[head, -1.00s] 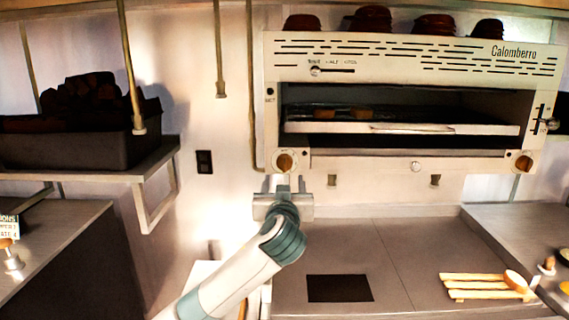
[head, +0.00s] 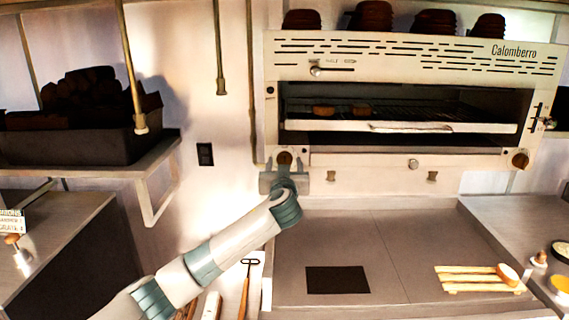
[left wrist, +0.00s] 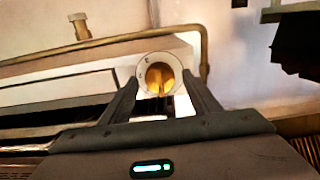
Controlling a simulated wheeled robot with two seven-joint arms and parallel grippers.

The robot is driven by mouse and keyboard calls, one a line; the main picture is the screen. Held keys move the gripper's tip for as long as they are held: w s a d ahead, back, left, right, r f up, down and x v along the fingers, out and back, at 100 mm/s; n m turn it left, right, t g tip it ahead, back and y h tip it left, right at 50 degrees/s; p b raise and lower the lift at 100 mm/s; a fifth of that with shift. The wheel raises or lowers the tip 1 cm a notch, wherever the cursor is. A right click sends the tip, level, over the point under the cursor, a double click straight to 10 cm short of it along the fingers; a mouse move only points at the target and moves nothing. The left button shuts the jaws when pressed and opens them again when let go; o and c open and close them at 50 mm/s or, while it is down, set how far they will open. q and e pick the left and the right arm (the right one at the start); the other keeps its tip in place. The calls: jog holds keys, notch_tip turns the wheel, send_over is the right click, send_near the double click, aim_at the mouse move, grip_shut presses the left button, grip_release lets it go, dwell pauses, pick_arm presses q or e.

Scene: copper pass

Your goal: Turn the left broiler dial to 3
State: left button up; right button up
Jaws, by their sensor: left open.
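The left broiler dial (head: 285,158) is a round brown-gold knob on a pale plate at the lower left of the broiler (head: 400,158). In the left wrist view the dial (left wrist: 160,77) sits straight ahead, between and just beyond the fingertips, on a white disc with small marks too small to read. My left gripper (head: 285,172) is open right below and in front of the dial; its two dark fingers also show in the left wrist view (left wrist: 162,92). I cannot tell whether they touch the dial. My right gripper is not in view.
A second dial (head: 520,158) is at the broiler's lower right. Bread slices lie on the rack inside. A slatted wooden board (head: 470,279) lies on the counter at right. A shelf with a dark bin (head: 80,150) is at left. A gas pipe (head: 252,100) runs beside the broiler.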

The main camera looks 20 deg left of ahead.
pick_arm(q)
jog(key=c, duration=1.1)
jog(key=shift+o, duration=0.2)
